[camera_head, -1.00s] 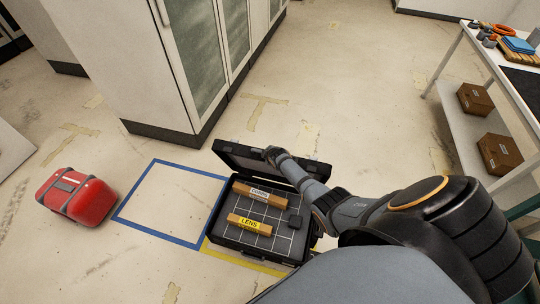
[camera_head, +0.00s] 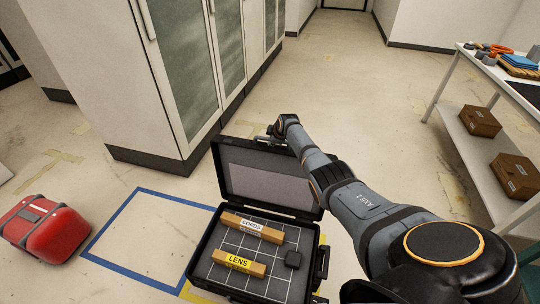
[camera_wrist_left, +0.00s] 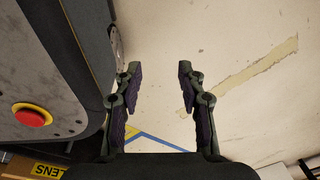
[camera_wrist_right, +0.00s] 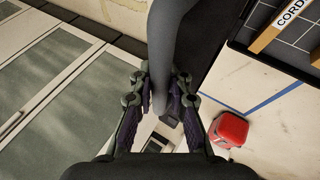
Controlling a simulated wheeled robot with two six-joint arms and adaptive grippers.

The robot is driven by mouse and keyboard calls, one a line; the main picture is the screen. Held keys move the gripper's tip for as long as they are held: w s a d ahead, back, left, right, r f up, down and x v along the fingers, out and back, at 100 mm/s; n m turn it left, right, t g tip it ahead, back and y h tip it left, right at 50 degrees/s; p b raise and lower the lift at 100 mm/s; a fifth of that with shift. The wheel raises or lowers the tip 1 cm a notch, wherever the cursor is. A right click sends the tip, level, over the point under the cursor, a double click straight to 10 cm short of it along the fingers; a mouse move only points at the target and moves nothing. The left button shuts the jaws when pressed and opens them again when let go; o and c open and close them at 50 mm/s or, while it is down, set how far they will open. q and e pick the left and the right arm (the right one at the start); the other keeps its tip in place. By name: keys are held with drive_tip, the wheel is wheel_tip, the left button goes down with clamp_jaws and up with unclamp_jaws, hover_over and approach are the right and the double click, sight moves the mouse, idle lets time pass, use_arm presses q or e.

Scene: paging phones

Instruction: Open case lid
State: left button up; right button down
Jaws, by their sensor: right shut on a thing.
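The black case (camera_head: 207,262) stands on the floor in the lower middle of the head view. Its lid (camera_head: 262,178) stands raised at the far side, with its grey inner face showing. My right gripper (camera_head: 272,138) is at the lid's top edge and is shut on it. In the right wrist view, the fingers (camera_wrist_right: 163,105) close around a dark grey part. My left gripper (camera_wrist_left: 158,72) is open and empty above the floor.
A red case (camera_head: 45,230) lies at the left, beside a blue floor outline (camera_head: 140,191) that is empty. Cabinets (camera_head: 170,70) stand behind. A white table (camera_head: 465,75) with two boxes on its lower shelf stands at the right. Floor between cabinets and table is clear.

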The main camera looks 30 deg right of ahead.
drive_tip(key=w+d+b, duration=0.1)
drive_tip(key=b, duration=0.1)
drive_tip(key=shift+w+d+f+b, duration=0.15)
drive_tip(key=shift+w+d+b, duration=0.15)
drive_tip(key=shift+d, duration=0.1)
use_arm(q)
drive_tip(key=w, duration=0.8)
drive_tip(key=shift+w+d+r+t, duration=0.2)
drive_tip(key=shift+w+t, duration=0.1)
use_arm(e)
drive_tip(key=shift+w+d, duration=0.1)
drive_tip(key=c, duration=1.3)
unclamp_jaws()
drive_tip(key=shift+v, duration=0.9)
drive_tip(key=v, duration=1)
drive_tip(key=shift+s+r, duration=0.2)
drive_tip(key=shift+r, duration=0.05)
